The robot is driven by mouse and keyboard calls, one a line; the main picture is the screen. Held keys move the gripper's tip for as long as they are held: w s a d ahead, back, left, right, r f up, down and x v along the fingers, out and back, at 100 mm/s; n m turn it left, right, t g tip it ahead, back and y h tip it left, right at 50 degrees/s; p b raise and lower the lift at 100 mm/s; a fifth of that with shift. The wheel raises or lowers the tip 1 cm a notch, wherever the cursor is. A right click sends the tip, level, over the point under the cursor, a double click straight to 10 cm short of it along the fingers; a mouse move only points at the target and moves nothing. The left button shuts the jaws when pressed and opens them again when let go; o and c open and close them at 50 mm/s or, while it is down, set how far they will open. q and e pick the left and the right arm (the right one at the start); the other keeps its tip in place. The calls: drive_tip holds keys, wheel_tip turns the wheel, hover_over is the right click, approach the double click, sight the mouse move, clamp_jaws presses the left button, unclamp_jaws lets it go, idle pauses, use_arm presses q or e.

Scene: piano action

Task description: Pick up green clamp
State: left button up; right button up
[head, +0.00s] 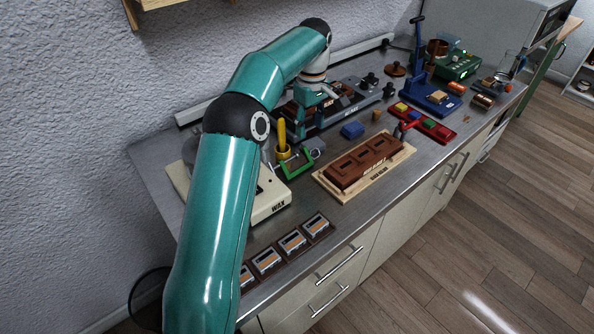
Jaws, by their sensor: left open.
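The green clamp (297,163) lies on the metal worktop, right of the cream WAX unit and below a yellow-handled tool. Its green C-shaped frame shows, with a grey part at its right. My left gripper (308,106) points down over the long dark rail fixture, behind and above the clamp, and apart from it. It is open, and I see nothing held in it. My own arm covers part of the worktop at the left. My right gripper is out of view.
The WAX unit (270,201) and yellow-handled tool (282,137) crowd the clamp. A brown mould on a wooden board (363,164) stands to its right, a blue block (352,130) behind that. Several framed pieces (292,241) lie along the front edge. Bare worktop lies between.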

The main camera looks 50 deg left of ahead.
use_arm(q)
drive_tip(key=shift+d+f, duration=0.15)
drive_tip(key=shift+f, duration=1.5)
drive_tip(key=shift+d+f, duration=0.15)
drive_tip(key=shift+f, duration=1.5)
drive_tip(key=shift+c, duration=0.2)
clamp_jaws()
